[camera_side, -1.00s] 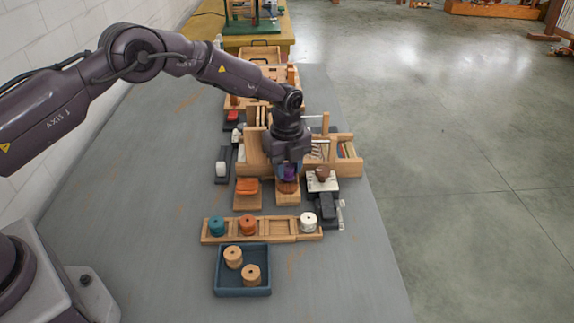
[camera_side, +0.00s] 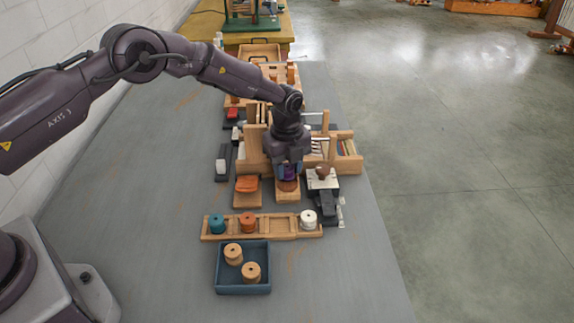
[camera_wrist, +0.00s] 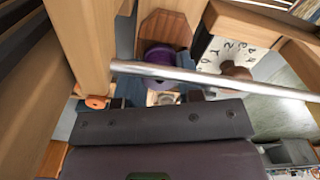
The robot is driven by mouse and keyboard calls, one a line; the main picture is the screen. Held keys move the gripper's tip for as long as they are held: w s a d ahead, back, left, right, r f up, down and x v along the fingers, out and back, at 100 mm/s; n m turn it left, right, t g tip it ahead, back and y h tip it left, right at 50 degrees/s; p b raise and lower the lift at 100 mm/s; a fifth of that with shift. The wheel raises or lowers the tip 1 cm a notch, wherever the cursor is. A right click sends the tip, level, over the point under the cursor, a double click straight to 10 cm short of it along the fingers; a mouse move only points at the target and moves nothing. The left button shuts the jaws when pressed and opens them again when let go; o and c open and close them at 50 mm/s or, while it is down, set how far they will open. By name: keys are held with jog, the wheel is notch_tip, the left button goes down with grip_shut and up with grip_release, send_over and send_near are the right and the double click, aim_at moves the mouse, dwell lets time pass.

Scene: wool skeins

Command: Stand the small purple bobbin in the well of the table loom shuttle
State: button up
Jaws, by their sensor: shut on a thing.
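My gripper (camera_side: 289,173) is shut on the small purple bobbin (camera_side: 290,170), in front of the wooden loom frame. In the wrist view the purple bobbin (camera_wrist: 160,55) shows between the blue fingers, partly hidden by a metal rod. Below it in the side view is a wooden block (camera_side: 288,197) with a round brown top; I cannot tell whether the bobbin touches it. A long wooden holder with wells (camera_side: 268,236), which looks like the shuttle, lies nearer the camera. It holds a teal bobbin (camera_side: 216,224), an orange bobbin (camera_side: 248,222) and a white bobbin (camera_side: 308,219). A middle well looks empty.
A blue tray (camera_side: 243,290) with two wooden spools lies nearest. An orange skein (camera_side: 247,184) on a block is left of my gripper; a white dial scale (camera_side: 322,181) is right. The loom frame (camera_side: 347,160) and metal rod (camera_wrist: 215,78) are close. The left tabletop is clear.

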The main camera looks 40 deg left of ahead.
jog(key=shift+f, duration=0.1)
jog(key=o, duration=1.4)
jog(key=shift+r, duration=3.75)
